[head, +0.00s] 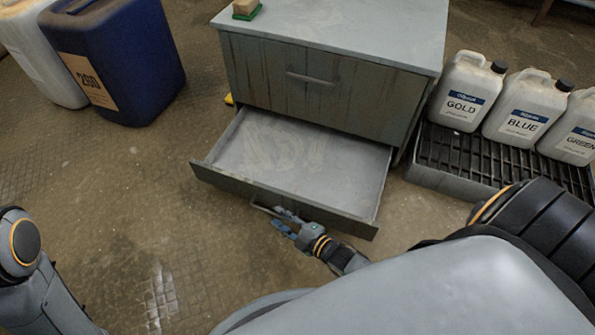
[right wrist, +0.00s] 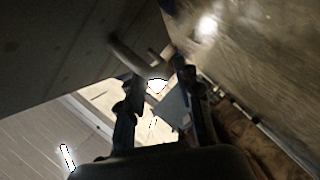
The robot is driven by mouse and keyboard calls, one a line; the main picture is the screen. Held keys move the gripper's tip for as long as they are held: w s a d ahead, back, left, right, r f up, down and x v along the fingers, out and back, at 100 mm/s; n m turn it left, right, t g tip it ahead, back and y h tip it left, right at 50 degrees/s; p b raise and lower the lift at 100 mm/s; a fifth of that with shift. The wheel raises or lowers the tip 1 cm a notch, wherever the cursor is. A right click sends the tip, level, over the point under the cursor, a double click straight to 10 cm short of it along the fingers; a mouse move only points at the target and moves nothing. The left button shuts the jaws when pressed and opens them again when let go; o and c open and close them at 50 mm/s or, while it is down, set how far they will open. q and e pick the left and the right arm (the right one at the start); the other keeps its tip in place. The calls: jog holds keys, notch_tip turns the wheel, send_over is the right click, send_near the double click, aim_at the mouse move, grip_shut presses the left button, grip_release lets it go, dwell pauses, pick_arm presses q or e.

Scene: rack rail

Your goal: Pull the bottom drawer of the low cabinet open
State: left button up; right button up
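The low cabinet (head: 330,84) is grey, worn and boxy. Its bottom drawer (head: 285,196) stands well out from the body, and its empty tray floor shows. Its bar handle (head: 262,208) is on the front face. My right gripper (head: 284,226) is at that handle, by the drawer front. In the right wrist view its two fingers (right wrist: 157,76) are apart, with the handle (right wrist: 130,58) just at the fingertips; I see no clear grip on it. The top drawer (head: 310,80) is shut. My left arm shows at the left edge, but its gripper is out of view.
A blue drum (head: 125,60) and a white container (head: 38,55) stand at the upper left. White jugs (head: 462,92) stand on a black grated tray (head: 460,160) right of the cabinet. A sponge-like block (head: 245,8) is on the cabinet top. Floor left of the drawer is clear.

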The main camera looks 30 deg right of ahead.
jog(key=v, duration=0.7)
jog(key=shift+s, duration=0.35)
jog(key=shift+d, duration=0.1)
